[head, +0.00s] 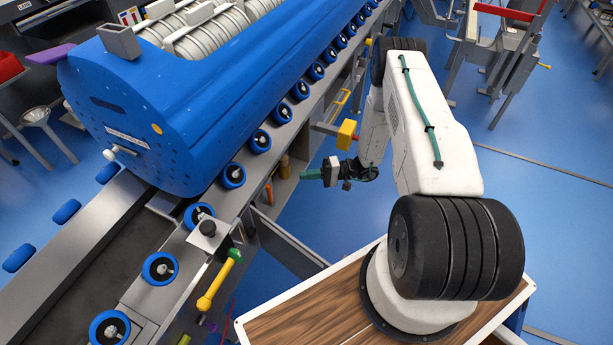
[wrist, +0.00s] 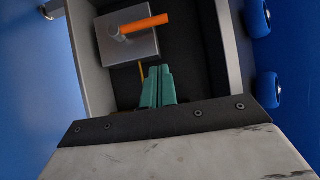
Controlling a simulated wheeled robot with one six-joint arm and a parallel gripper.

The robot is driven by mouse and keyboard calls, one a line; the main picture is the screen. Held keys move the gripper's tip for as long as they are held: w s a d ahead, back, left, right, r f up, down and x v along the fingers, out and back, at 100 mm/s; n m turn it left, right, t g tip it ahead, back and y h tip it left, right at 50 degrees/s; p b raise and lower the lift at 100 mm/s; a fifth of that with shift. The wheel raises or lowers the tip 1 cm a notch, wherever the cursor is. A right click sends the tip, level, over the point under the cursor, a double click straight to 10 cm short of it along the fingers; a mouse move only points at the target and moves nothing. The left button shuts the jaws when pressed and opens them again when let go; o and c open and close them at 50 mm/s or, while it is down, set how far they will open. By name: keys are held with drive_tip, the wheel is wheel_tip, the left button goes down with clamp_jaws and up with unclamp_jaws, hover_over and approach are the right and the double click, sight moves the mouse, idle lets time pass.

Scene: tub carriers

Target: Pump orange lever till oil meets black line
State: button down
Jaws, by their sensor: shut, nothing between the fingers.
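The orange lever (wrist: 146,25) shows in the wrist view as a short bar sticking out to the right from a round post on a grey square block. My gripper (wrist: 159,70) has its two green fingers together and empty. Its tips point toward the block and sit below the lever in the picture, apart from it. In the head view my gripper (head: 311,174) is beside the conveyor frame, right of an amber-coloured piece (head: 285,166) under the rail. I cannot make out the oil level or the black line.
A dark recess with grey walls surrounds the block (wrist: 138,48). Blue rollers (wrist: 266,88) line the right side. In the head view a large blue tub (head: 150,110) stands on the conveyor. A yellow block (head: 347,134) and a yellow-and-green handle (head: 218,281) stick out from the frame.

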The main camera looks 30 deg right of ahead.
drive_tip(key=a, duration=1)
drive_tip(key=shift+w, duration=0.35)
drive_tip(key=shift+r, duration=0.1)
